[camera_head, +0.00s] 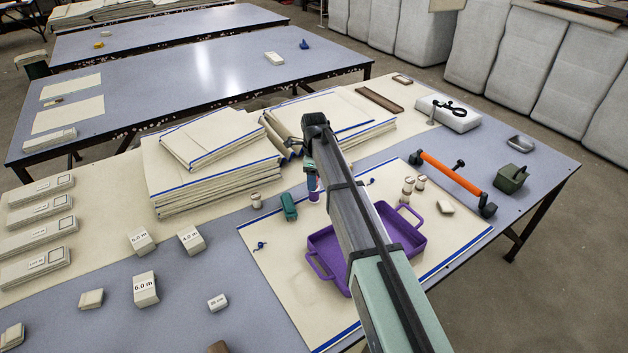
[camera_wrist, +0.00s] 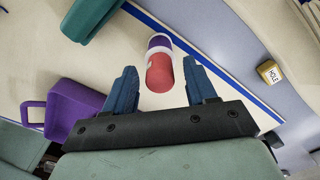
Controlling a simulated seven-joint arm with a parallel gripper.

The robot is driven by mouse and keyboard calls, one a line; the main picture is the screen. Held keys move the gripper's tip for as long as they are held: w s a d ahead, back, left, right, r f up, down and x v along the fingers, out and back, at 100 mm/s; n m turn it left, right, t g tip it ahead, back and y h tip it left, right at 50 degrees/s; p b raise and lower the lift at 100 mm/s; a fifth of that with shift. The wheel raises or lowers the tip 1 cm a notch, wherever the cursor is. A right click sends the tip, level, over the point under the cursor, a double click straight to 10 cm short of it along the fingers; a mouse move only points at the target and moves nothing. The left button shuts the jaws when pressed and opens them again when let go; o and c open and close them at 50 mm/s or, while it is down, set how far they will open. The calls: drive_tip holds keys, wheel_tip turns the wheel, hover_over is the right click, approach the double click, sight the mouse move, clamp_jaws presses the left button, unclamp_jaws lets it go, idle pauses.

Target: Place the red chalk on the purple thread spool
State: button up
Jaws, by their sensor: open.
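The red chalk (camera_wrist: 160,74) shows in the wrist view as a short red cylinder in line with the purple thread spool (camera_wrist: 158,44), which has white ends. The chalk appears to stand on the spool, end to end; the contact itself is hard to see. In the head view the spool (camera_head: 314,196) stands on the cream cloth just below my gripper (camera_head: 311,168), with the chalk mostly hidden there. In the wrist view my gripper (camera_wrist: 163,90) is open, one blue finger on each side of the chalk's near end, with gaps on both sides.
A purple tray (camera_head: 411,229) lies under my arm, close to the spool. A teal object (camera_head: 289,206) is left of the spool. A cloth stack (camera_head: 215,180) stands behind it. An orange-handled tool (camera_head: 452,176) and small white-capped bottles (camera_head: 408,187) are to the right.

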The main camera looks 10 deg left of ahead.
wheel_tip(320, 180, up, 11)
drive_tip(key=shift+r, duration=0.15)
idle(0.4)
